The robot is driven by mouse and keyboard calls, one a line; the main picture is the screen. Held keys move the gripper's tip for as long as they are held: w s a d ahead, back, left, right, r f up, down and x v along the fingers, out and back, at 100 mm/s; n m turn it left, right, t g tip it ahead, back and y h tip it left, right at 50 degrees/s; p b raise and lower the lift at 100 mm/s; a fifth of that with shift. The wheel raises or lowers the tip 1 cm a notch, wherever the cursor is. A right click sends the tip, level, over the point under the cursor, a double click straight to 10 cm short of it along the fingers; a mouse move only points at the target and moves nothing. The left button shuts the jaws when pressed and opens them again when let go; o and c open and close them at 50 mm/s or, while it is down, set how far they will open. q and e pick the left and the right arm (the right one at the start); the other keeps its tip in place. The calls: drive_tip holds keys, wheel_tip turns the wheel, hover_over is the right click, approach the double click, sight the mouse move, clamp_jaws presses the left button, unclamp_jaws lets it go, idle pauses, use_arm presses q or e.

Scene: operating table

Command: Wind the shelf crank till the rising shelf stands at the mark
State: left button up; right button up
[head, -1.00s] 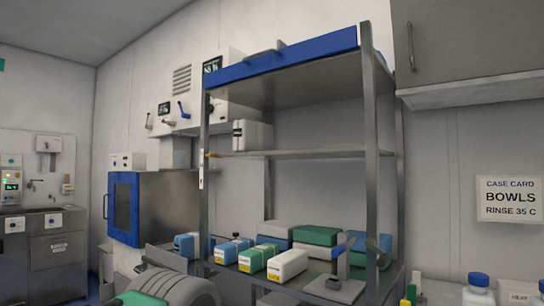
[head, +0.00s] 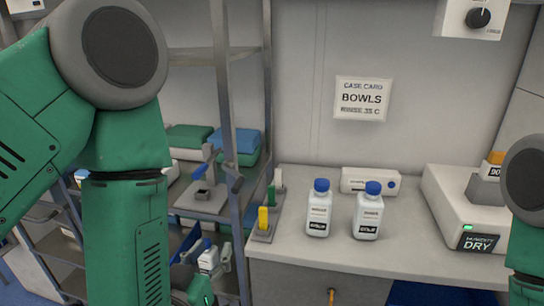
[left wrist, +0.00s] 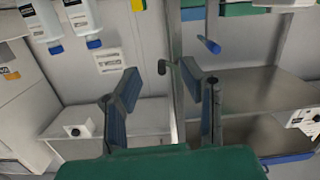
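The grey shelf rack (head: 225,90) stands left of centre in the head view, partly behind my left arm. A small crank with a blue grip (left wrist: 208,44) shows at the rack post in the left wrist view, beyond my fingers. My left gripper (left wrist: 168,80) is open, with a wide empty gap between its fingers, and is apart from the crank. It also shows low in the head view (head: 206,260), beside the rack. The middle shelf (head: 190,56) is partly hidden by my arm. The height mark is not visible now. My right gripper is out of view.
A counter (head: 290,220) right of the rack holds two blue-capped bottles (head: 319,208), a small white box (head: 369,181) and a white dryer unit (head: 465,215).

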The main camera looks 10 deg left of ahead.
use_arm(q)
drive_tip(key=t, duration=0.1)
approach(235, 193)
drive_tip(key=w+b, duration=0.9)
drive_tip(key=w, duration=0.2)
drive_tip(key=shift+w+f+b, duration=0.1)
drive_tip(key=shift+w+b, duration=0.15)
drive_tip(key=shift+b, duration=0.15)
drive_tip(key=shift+w+d, duration=0.3)
drive_tip(key=shift+d, duration=0.05)
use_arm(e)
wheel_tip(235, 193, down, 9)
use_arm(q)
drive_tip(key=shift+a, duration=0.1)
drive_tip(key=shift+c, duration=0.5)
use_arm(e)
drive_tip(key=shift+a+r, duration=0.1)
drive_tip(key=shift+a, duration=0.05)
use_arm(q)
drive_tip(key=shift+a, duration=0.1)
clamp_jaws()
